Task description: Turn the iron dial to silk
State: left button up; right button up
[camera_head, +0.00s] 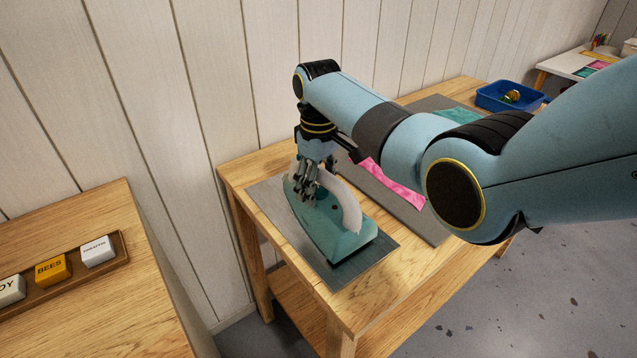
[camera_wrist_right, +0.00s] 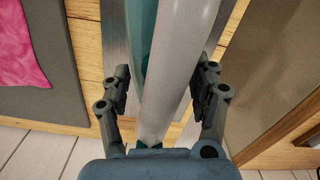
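The teal iron (camera_head: 338,238) with a white handle (camera_head: 347,199) stands on a grey metal plate (camera_head: 372,278) on the wooden table. My right gripper (camera_head: 307,190) is at the iron's far left part, pointing down. In the right wrist view my right gripper (camera_wrist_right: 163,90) is open, its two fingers on either side of the white handle (camera_wrist_right: 172,85), with a gap at the left finger. I cannot make out the dial or its setting; the gripper and handle cover part of the iron. My left gripper is not in view.
Pink cloth (camera_head: 393,185) lies on a grey mat (camera_head: 420,222) beside the iron. A blue bin (camera_head: 508,98) stands at the table's far end. Labelled blocks (camera_head: 53,270) sit in a tray on another table (camera_head: 90,325) at left. A panelled wall is behind.

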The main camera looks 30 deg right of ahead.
jog(key=c, duration=1.1)
jog(key=shift+o, duration=0.2)
jog(key=shift+s+r+m+p, duration=0.1)
jog(key=shift+r+m+p, duration=0.2)
jog(key=shift+m+p, duration=1.05)
jog(key=shift+m, duration=0.25)
jog(key=shift+f+m, duration=0.2)
jog(key=shift+m, duration=0.5)
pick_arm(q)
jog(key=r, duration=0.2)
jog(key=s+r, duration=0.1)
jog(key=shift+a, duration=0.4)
pick_arm(e)
jog(key=o, duration=1.2)
jog(key=shift+c, duration=0.2)
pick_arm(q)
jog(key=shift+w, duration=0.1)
